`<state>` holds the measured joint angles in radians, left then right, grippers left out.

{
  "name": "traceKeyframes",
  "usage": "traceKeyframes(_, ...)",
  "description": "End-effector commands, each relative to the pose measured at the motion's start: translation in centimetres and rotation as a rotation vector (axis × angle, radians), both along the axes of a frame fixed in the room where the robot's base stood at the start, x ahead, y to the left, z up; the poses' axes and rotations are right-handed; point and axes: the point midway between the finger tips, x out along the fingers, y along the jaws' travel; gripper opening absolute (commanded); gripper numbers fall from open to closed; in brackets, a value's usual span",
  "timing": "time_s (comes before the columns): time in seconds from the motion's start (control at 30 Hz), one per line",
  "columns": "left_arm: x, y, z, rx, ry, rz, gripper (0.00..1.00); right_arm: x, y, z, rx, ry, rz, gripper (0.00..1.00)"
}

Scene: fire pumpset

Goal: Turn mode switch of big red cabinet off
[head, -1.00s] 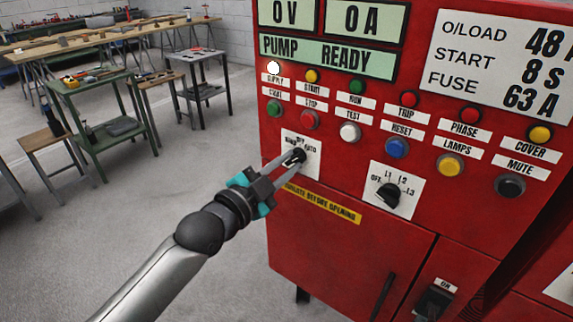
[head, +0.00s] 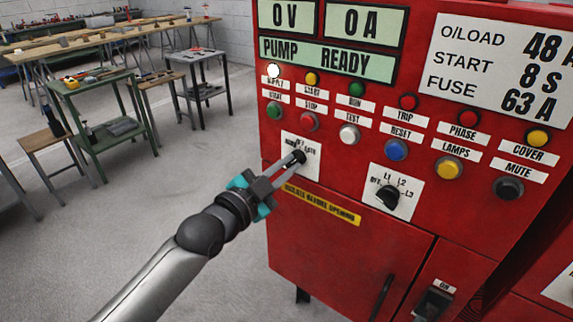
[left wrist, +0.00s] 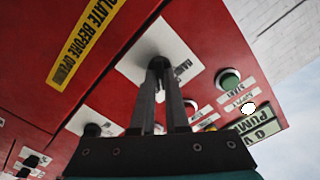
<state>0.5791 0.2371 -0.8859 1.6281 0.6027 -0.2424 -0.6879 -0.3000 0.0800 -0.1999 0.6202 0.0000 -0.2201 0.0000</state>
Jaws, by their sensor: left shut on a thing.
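The big red cabinet (head: 330,235) fills the right half of the head view. Its mode switch (head: 299,157) is a small black knob on a white plate (head: 311,171) lettered HAND, OFF, AUTO, partly covered by my fingers. My left gripper (head: 292,160) reaches up from the lower left and is shut on the knob. In the left wrist view the two fingers (left wrist: 160,66) close together at the knob, on the white plate (left wrist: 180,40). The knob's exact pointing is hidden by the fingers. My right gripper is not in view.
A black selector (head: 387,196) marked L1, L2, L3 sits right of the switch. Several buttons, including a white TEST button (head: 349,134) and a red STOP button (head: 309,122), are just above. Worktables (head: 100,120) stand at the back left; the floor between is clear.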

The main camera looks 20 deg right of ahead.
Motion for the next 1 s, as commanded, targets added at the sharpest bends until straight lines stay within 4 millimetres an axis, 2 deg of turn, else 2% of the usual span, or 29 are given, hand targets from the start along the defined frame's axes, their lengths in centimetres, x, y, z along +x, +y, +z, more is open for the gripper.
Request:
traceKeyframes(0.6, 0.0, 0.0, 0.0, -0.302, 0.39, 0.001, 0.0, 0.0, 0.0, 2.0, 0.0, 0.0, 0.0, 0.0)
traceKeyframes(1.0, 0.0, 0.0, 0.0, -0.408, 0.525, 0.001, 0.0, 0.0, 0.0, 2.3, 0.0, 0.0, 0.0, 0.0)
